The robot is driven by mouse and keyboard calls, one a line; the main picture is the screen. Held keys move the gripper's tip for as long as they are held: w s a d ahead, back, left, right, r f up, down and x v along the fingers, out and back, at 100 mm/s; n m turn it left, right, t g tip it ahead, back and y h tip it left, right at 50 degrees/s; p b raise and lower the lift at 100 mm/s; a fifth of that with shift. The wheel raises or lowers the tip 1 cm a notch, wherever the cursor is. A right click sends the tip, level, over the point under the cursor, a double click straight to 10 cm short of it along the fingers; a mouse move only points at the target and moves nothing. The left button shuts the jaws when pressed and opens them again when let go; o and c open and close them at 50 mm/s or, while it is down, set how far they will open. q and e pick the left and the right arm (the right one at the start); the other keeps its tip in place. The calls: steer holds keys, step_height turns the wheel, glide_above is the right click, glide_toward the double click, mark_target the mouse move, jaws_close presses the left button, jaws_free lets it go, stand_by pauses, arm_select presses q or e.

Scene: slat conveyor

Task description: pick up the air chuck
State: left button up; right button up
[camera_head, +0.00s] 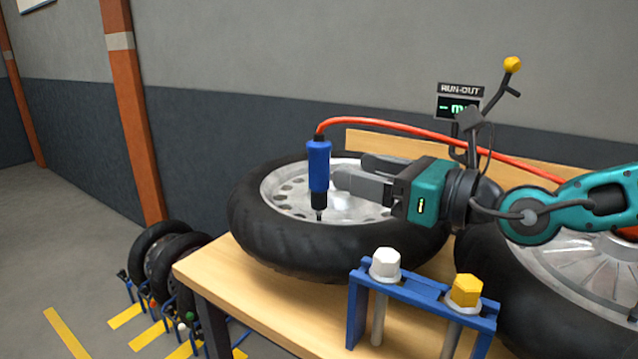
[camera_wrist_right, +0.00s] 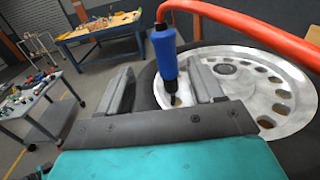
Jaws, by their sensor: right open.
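The air chuck (camera_head: 319,168) is a blue upright tool with a black lower end and a thin tip. A red hose runs from its top. It stands over the left wheel (camera_head: 245,215), and I cannot tell if its tip touches the wheel. My right gripper (camera_head: 352,172) is open and empty, just right of the chuck, with its fingers pointing at it. In the right wrist view the chuck (camera_wrist_right: 165,55) shows in the gap between the fingers (camera_wrist_right: 162,85), closer to the right finger. I cannot tell if they touch. My left gripper is not in view.
The wheel lies on a wooden bench (camera_head: 245,290). A second wheel (camera_head: 560,290) lies to the right. A blue stand (camera_head: 425,300) with a white and a yellow hex-headed piece is at the front. The red hose (camera_head: 430,132) arches behind my gripper. A run-out display (camera_head: 458,107) stands behind.

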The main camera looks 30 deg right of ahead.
mark_target(328, 156)
steer(key=shift+w+a+f, duration=0.1)
steer(key=shift+w+a, duration=0.1)
steer(key=shift+w, duration=0.25)
steer(key=shift+w+a, duration=0.1)
steer(key=shift+w, duration=0.3)
steer(key=shift+w+a+p, duration=0.15)
steer(key=shift+w+p, duration=0.15)
steer(key=shift+w, duration=0.05)
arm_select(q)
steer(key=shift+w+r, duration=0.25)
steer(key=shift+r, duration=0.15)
arm_select(e)
steer(key=shift+w+a, duration=0.1)
steer(key=shift+w, duration=0.3)
